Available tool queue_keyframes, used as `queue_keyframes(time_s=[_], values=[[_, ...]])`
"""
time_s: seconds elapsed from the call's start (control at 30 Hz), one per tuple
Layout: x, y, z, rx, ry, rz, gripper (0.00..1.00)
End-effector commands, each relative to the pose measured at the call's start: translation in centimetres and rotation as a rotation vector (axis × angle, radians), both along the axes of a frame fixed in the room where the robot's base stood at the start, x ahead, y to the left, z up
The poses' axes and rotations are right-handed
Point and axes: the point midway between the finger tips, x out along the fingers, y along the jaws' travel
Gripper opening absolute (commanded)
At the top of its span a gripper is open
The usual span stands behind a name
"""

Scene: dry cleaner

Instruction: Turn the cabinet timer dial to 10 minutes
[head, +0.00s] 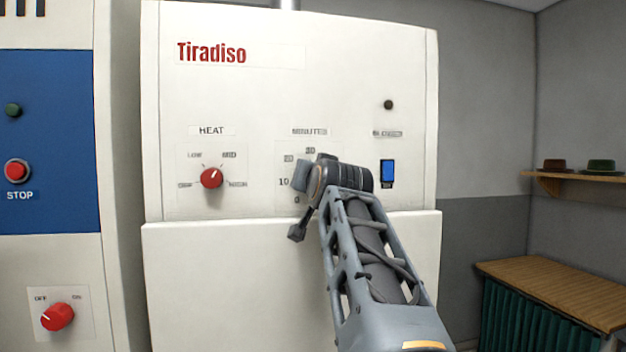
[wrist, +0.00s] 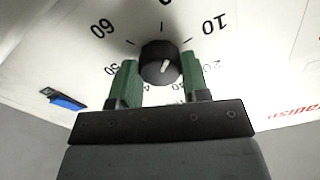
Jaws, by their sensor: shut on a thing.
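The black timer dial (wrist: 162,52) shows in the wrist view with minute numbers around it, seen upside down. 0 is at the top, 10 at the upper right and 60 at the upper left. A short white mark on its face slants slightly; I cannot tell which number it points at. My gripper (wrist: 161,76) is shut on the dial, one green finger pad on each side. In the head view my gripper (head: 302,180) covers the dial below the MINUTES label (head: 310,132); its 10 shows just left of the gripper.
On the white cabinet (head: 240,100), a red HEAT knob (head: 212,178) sits to the left and a blue switch (head: 387,174) to the right. A blue panel with a red STOP button (head: 17,171) stands at far left. A wooden-topped counter (head: 550,285) is at right.

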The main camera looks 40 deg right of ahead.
Motion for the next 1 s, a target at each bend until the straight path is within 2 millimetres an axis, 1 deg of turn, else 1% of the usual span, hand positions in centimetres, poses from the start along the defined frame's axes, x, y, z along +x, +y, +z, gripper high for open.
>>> queue_keyframes(time_s=[0.2, 0.5, 0.7, 1.0], values=[[0.0, 0.0, 0.02, 0.175, -0.084, 0.0, 0.19], [0.01, 0.01, 0.02, 0.373, -0.18, 0.0, 0.19], [0.01, 0.01, 0.02, 0.458, -0.222, 0.0, 0.19], [0.01, 0.02, 0.0, 0.515, -0.249, 0.0, 0.19]])
